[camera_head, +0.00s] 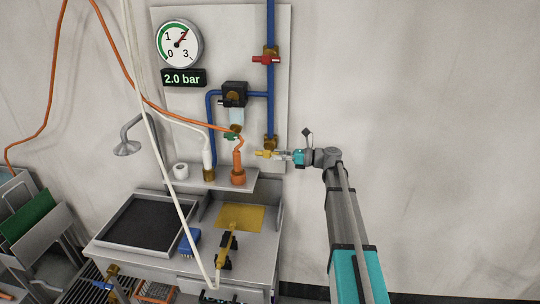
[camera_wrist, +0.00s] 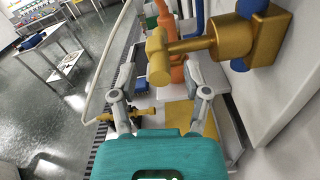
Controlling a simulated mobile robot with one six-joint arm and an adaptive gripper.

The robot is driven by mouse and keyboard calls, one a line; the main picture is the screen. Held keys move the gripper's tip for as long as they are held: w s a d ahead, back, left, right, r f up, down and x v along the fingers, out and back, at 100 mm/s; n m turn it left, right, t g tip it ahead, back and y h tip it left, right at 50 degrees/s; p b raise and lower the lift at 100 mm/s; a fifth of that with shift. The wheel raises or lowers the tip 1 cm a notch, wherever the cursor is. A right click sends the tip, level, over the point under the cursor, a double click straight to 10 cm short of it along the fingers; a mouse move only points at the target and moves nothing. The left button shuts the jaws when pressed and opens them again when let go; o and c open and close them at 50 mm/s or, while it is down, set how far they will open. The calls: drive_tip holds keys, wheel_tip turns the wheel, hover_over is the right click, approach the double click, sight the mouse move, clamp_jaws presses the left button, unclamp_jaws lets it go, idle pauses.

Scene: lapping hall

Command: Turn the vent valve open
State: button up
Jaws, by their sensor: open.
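A brass valve with a yellow handle (camera_head: 266,154) sits at the lower end of the blue pipe on the wall panel. I see no label naming it as the vent valve. It is large in the wrist view, with its brass body (camera_wrist: 247,38) at upper right and its handle (camera_wrist: 160,56) pointing left. A second valve with a red handle (camera_head: 266,59) is higher on the same pipe. My gripper (camera_head: 289,156) is just right of the yellow handle. In the wrist view my gripper (camera_wrist: 160,92) is open and empty, its fingers spread just below the handle end, with no clear contact.
A round gauge (camera_head: 179,44) above a "2.0 bar" display (camera_head: 184,78) hangs at upper left. An orange fitting (camera_head: 238,167) stands on the shelf left of the valve. A pale hose (camera_head: 160,150) hangs in front of the bench. The wall at right is bare.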

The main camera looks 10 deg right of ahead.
sight(270, 154)
drive_tip(key=shift+x, duration=1.6)
clamp_jaws()
